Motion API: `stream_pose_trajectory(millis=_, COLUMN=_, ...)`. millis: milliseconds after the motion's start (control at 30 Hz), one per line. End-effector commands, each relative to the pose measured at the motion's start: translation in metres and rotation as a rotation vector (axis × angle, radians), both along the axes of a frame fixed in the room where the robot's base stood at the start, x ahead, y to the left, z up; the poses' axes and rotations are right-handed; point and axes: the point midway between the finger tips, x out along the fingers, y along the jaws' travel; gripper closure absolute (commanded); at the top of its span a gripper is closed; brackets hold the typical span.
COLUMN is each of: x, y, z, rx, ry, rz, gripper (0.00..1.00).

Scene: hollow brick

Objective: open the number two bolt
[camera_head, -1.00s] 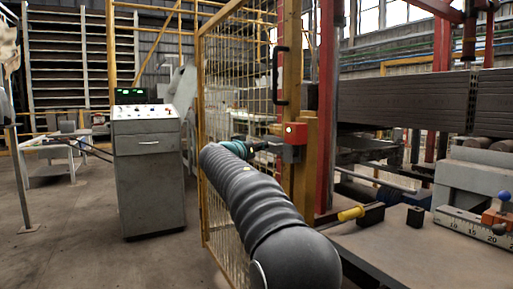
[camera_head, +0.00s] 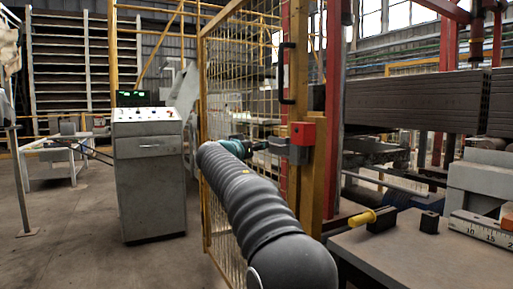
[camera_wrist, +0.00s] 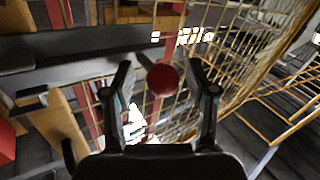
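The safety gate (camera_head: 240,90) of yellow frame and wire mesh stands mid-picture in the head view. A red box (camera_head: 308,133) with a grey bolt housing (camera_head: 297,152) sits at its post. In the wrist view a red ball knob (camera_wrist: 163,80) on a grey rod stands between the fingers of my gripper (camera_wrist: 160,68). The fingers are apart, with a gap on each side of the knob. In the head view my gripper (camera_head: 260,146) reaches the bolt housing, and my arm partly hides the gate. I cannot read a number on the bolt.
A grey control cabinet (camera_head: 150,180) stands left of the gate. A worktable (camera_head: 410,255) at the right front carries a yellow-handled tool (camera_head: 365,218) and a small black block (camera_head: 429,222). Open floor lies at the left front.

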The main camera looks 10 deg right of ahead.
Motion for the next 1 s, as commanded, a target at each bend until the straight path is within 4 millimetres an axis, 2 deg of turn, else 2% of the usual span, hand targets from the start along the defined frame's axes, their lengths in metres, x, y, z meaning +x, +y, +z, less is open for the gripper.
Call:
stream_pose_trajectory(millis=267, x=-0.007, y=0.006, z=0.001, rx=-0.001, ry=0.000, rz=0.001, gripper=0.43)
stream_pose_trajectory(millis=700, x=-0.069, y=0.053, z=0.000, rx=0.000, ry=0.000, rz=0.000, gripper=0.43)
stream_pose_trajectory(millis=1000, x=-0.093, y=0.071, z=0.000, rx=0.000, ry=0.000, rz=-0.002, gripper=0.43)
